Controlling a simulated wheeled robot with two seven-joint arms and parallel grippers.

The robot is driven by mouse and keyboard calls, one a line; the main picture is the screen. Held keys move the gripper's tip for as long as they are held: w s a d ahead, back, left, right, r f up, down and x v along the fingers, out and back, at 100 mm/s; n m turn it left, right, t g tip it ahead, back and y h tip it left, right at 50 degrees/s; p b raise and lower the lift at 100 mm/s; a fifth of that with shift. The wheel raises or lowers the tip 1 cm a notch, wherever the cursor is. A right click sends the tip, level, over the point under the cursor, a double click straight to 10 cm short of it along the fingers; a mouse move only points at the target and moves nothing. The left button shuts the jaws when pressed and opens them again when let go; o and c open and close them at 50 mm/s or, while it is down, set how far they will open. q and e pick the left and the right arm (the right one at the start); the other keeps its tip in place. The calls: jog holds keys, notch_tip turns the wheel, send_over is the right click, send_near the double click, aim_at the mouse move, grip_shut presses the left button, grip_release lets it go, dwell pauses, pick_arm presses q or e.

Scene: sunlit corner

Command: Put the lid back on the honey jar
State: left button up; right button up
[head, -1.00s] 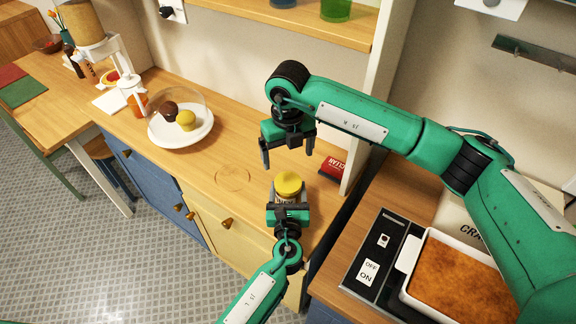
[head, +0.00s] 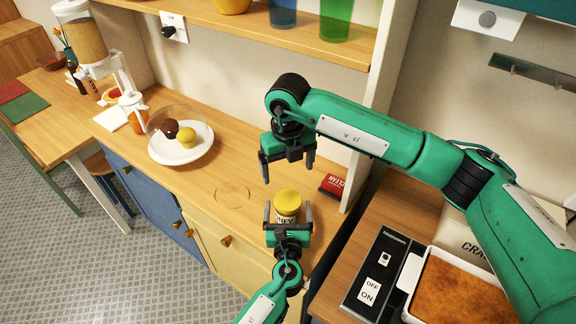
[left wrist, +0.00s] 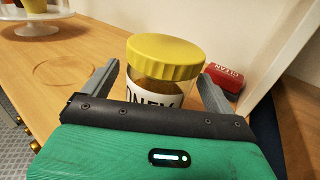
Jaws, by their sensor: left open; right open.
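The honey jar (head: 287,213) stands on the wooden counter, with its yellow lid (head: 288,197) on top. In the left wrist view the jar (left wrist: 158,90) shows amber contents and part of a white label, and the ribbed lid (left wrist: 165,55) sits over its mouth, looking slightly tilted. I cannot tell whether it is fully seated. My left gripper (head: 288,214) is open, with its fingers on either side of the jar and gaps visible between them and it. My right gripper (head: 289,172) is open and empty, pointing down above the counter behind the jar.
A red box (head: 332,185) marked CLEAN lies right of the jar, near the upright panel. A plate (head: 181,150) with two round cakes under a clear dome stands to the left. The counter around the faint ring (head: 232,194) is clear.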

pick_arm(q)
jog(key=s+b, duration=0.2)
jog(key=s, duration=0.8)
jog(key=shift+s+f, duration=0.1)
jog(key=shift+s, duration=0.65)
pick_arm(e)
jog(key=shift+f, duration=1.3)
pick_arm(q)
jog(key=shift+a, duration=0.1)
pick_arm(e)
jog(key=shift+s, duration=0.1)
